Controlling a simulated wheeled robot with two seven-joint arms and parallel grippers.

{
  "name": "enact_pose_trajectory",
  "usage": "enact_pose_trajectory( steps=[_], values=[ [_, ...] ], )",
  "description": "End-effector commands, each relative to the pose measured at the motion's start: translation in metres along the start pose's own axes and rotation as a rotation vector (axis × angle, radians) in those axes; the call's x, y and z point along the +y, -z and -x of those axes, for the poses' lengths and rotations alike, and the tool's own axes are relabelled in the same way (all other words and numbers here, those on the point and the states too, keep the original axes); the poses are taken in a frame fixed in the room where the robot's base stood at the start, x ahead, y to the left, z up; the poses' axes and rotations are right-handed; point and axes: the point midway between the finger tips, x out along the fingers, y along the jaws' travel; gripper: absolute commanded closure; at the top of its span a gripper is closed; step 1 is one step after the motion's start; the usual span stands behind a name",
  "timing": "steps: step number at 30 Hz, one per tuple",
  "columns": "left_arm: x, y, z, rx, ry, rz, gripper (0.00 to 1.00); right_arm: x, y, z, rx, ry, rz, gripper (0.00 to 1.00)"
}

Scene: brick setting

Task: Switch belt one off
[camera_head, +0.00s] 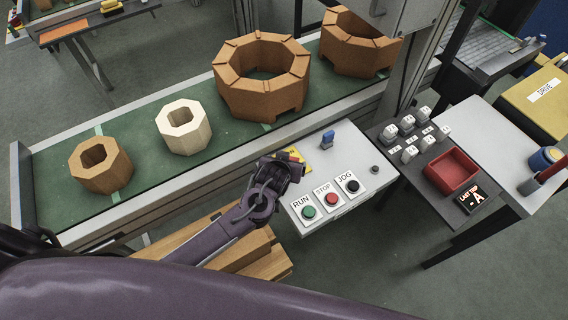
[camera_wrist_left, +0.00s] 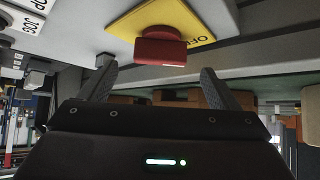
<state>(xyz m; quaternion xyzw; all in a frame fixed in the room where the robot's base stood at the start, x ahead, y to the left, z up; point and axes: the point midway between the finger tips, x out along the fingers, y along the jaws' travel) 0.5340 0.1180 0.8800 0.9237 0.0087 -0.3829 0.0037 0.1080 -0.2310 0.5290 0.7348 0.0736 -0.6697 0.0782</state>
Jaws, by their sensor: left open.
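The grey control panel (camera_head: 335,160) stands beside the green belt. It carries a green RUN button (camera_head: 308,212), a red STOP button (camera_head: 332,199) and a black JOG button (camera_head: 352,186). A yellow plate (camera_head: 299,153) on it is mostly hidden behind my left gripper (camera_head: 285,170). In the left wrist view, the yellow plate (camera_wrist_left: 190,22) is marked OFF and bears a red switch handle (camera_wrist_left: 160,48). My left gripper (camera_wrist_left: 157,76) is open, its fingers apart on either side of the handle and just short of it. My right gripper is not in view.
The green belt (camera_head: 230,135) carries wooden octagonal rings and a pale ring (camera_head: 184,127). At right a dark table holds a red tray (camera_head: 452,171) and white labelled blocks. Wooden planks (camera_head: 250,256) lie below my left arm.

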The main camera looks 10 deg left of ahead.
Motion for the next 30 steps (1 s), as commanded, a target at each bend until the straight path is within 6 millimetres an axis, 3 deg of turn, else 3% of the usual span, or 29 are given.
enact_pose_trajectory(
  steps=[9, 30],
  values=[
    [-0.001, 0.000, 0.027, 0.000, 0.001, 0.000, 0.16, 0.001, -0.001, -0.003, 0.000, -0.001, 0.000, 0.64],
    [0.000, -0.001, 0.028, -0.001, 0.000, 0.000, 0.16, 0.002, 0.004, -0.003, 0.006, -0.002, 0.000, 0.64]
  ],
)
